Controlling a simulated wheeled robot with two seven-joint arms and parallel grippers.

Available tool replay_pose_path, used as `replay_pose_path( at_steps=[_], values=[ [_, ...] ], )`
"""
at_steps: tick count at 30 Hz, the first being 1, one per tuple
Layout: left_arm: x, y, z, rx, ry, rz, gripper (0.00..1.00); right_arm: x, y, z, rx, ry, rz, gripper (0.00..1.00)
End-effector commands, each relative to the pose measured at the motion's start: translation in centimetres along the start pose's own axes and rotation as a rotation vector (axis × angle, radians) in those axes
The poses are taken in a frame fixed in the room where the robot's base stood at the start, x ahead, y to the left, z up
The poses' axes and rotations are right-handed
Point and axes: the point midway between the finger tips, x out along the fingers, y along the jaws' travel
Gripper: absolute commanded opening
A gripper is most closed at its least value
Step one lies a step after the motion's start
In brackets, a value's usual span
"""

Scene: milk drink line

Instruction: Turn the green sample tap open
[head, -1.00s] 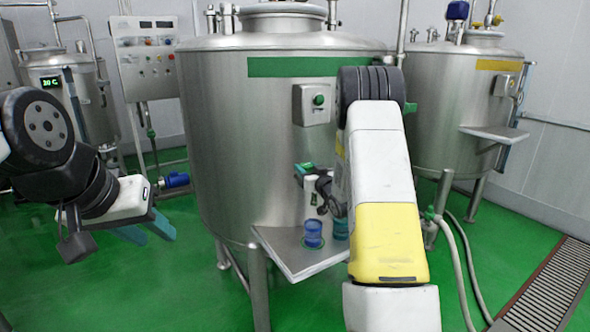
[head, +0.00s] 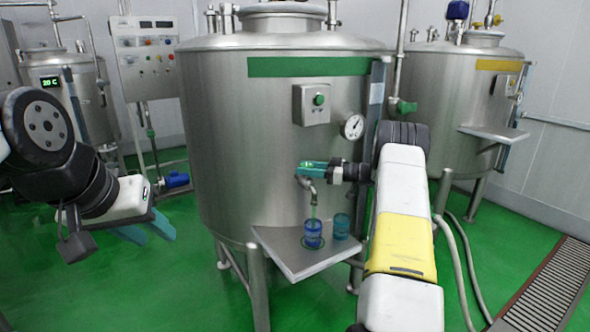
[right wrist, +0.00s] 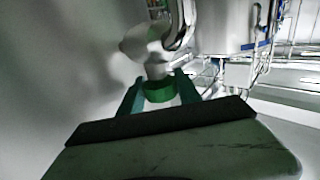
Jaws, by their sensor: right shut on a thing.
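The green sample tap (head: 305,165) is on the front of the middle steel tank, with a metal spout (head: 311,187) curving down. My right gripper (head: 318,169) reaches in from the right and is shut on its green handle, which shows between the teal fingers in the right wrist view (right wrist: 158,92). A thin greenish streak (head: 313,212) runs from the spout down to a blue cup (head: 313,238) standing below it. My left gripper (head: 148,232) is open and empty at the left, away from the tank.
A steel shelf (head: 285,255) under the tap also bears a second, teal cup (head: 341,226). A yellow-banded tank (head: 460,110) stands at right. Green floor is free at left.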

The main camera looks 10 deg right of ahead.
Motion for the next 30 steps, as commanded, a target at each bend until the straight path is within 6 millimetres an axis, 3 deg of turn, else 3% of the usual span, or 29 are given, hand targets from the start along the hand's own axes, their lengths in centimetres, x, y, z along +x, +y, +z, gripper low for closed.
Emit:
replay_pose_path(
  at_steps=[12,30],
  values=[
    [0.0,0.0,0.0,0.0,0.0,0.0,0.36,0.03,0.0,0.11,-0.001,0.0,-0.222,0.0],
    [0.0,0.0,0.0,0.0,0.0,0.0,0.36,0.06,-0.04,-0.11,-0.001,0.003,-0.298,0.0]
  ],
)
